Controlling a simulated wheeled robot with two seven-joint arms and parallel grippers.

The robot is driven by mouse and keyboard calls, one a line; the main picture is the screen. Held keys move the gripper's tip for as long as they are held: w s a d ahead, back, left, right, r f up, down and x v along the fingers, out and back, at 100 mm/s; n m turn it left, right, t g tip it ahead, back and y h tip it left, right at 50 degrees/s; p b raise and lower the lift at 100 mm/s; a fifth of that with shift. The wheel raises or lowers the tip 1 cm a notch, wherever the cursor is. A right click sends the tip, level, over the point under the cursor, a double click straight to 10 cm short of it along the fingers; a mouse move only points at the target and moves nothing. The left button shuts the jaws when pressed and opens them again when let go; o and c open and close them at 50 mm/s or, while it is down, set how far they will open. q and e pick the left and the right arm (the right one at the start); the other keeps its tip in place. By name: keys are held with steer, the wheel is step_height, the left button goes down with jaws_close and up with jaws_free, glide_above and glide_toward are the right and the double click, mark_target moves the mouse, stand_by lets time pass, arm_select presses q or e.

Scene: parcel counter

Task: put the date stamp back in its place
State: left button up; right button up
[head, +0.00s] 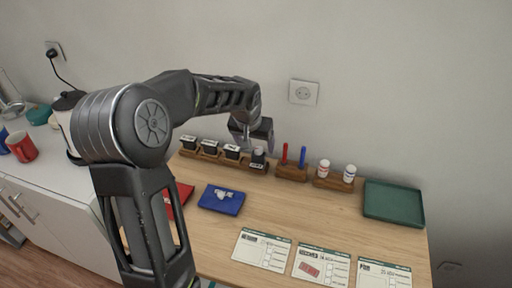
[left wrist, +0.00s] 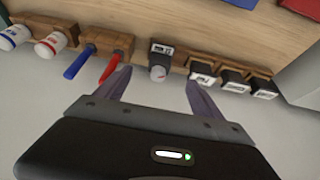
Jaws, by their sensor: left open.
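The dark date stamp (head: 258,160) with a grey round knob stands upright at the right end of the wooden stamp rack (head: 219,157). It also shows in the left wrist view (left wrist: 160,56), just beyond and between my fingertips. My left gripper (head: 246,141) is open and empty, above and behind the rack's right end. In the left wrist view its two fingers (left wrist: 157,80) stand wide apart, one on either side of the stamp's line; I cannot tell whether they touch it. My right gripper is out of view.
Several black stamps (head: 209,147) fill the rack's left part. Red and blue markers (head: 302,157) and two white bottles (head: 323,170) stand to the right. A blue pad (head: 222,199), a red pad (head: 181,197), paper forms (head: 262,250) and a green tray (head: 393,203) lie on the counter.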

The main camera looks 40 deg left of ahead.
arm_select(q)
steer(key=v, duration=0.5)
stand_by(0.5)
